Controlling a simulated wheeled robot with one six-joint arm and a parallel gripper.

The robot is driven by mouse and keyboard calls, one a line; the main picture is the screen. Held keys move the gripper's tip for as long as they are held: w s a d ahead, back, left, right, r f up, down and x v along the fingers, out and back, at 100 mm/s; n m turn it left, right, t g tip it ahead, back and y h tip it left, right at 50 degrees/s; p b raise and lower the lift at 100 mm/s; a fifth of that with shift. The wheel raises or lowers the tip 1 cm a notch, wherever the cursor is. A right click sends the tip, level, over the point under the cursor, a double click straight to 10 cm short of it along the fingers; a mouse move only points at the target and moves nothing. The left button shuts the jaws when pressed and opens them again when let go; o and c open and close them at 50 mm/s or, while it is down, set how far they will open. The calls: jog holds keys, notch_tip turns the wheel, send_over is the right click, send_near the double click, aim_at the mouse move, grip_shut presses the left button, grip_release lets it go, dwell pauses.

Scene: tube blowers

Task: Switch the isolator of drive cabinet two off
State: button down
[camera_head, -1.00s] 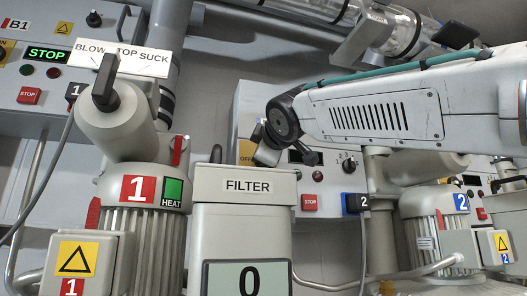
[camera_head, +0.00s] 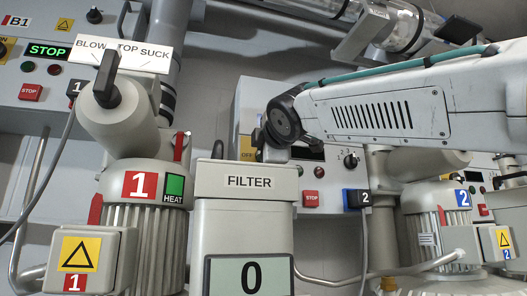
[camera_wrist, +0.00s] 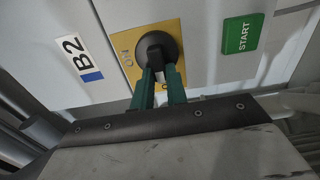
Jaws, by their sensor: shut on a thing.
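Drive cabinet two (camera_head: 318,120) stands behind my arm in the head view, and its B2 label (camera_wrist: 77,59) shows in the wrist view. Its isolator (camera_wrist: 157,50) is a black rotary handle on a yellow plate (camera_wrist: 187,38). My gripper (camera_wrist: 161,74) has green fingers shut on the handle, one on each side. The handle's grip points down the wrist picture, between the fingers. "ON" shows on the plate left of the knob; lettering below is mostly hidden by the fingers. In the head view my wrist hides the handle, while "OFF" shows partly at the plate's edge.
A green START button (camera_wrist: 243,34) is right of the isolator in the wrist view. A red STOP button (camera_head: 311,198) and a small selector knob (camera_head: 351,160) are on the same cabinet. A filter housing (camera_head: 247,180) and blower one (camera_head: 145,200) stand in front, left of my arm.

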jog(key=shift+f, duration=0.1)
jog(key=c, duration=1.4)
grip_release()
jog(key=shift+s, duration=0.1)
jog(key=v, duration=0.7)
jog(key=shift+s, duration=0.3)
jog(key=shift+d, duration=0.1)
